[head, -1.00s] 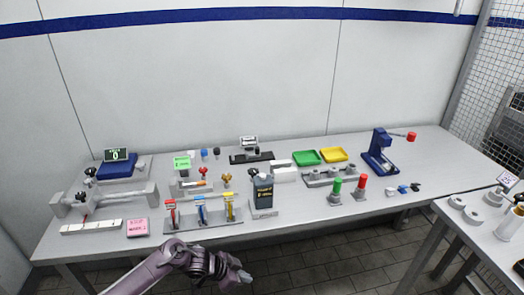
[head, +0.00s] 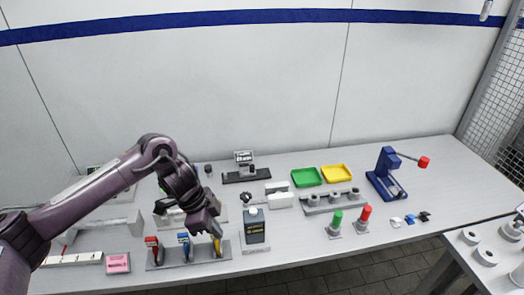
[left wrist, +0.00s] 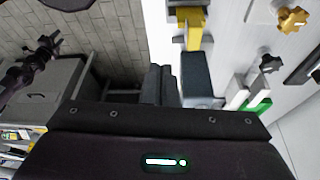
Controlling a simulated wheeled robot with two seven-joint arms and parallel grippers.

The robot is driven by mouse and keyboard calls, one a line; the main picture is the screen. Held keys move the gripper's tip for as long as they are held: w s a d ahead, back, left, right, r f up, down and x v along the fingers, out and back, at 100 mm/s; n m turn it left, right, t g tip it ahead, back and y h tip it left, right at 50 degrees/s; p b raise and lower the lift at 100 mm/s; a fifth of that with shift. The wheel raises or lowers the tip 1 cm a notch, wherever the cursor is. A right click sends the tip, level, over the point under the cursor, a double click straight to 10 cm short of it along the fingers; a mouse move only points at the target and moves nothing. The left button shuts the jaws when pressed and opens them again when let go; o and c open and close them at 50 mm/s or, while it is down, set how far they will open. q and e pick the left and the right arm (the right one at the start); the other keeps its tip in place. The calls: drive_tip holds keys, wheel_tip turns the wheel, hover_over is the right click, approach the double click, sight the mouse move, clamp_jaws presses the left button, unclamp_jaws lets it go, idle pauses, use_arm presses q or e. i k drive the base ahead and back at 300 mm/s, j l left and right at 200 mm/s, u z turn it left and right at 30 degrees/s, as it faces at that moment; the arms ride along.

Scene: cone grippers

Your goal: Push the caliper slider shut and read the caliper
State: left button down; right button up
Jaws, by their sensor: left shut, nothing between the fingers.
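What looks like the caliper is a black bar (head: 246,175) lying at the back middle of the table. A small display (head: 244,157) stands behind it, its digits too small to read. My left gripper (head: 217,237) hangs over the front of the table, by the yellow end of a grey rack, well short of the bar. In the left wrist view its fingers (left wrist: 160,85) are together with nothing between them. A dark jointed piece (left wrist: 30,65), seemingly my other arm, shows at that view's left edge; its end is too small to judge.
The rack (head: 168,258) with red, blue and yellow pieces lies under my left gripper. White blocks (head: 279,200), green (head: 306,177) and yellow (head: 335,173) trays and a blue press (head: 384,175) are further right.

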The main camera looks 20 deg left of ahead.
sight(251, 171)
drive_tip(key=i, duration=1.35)
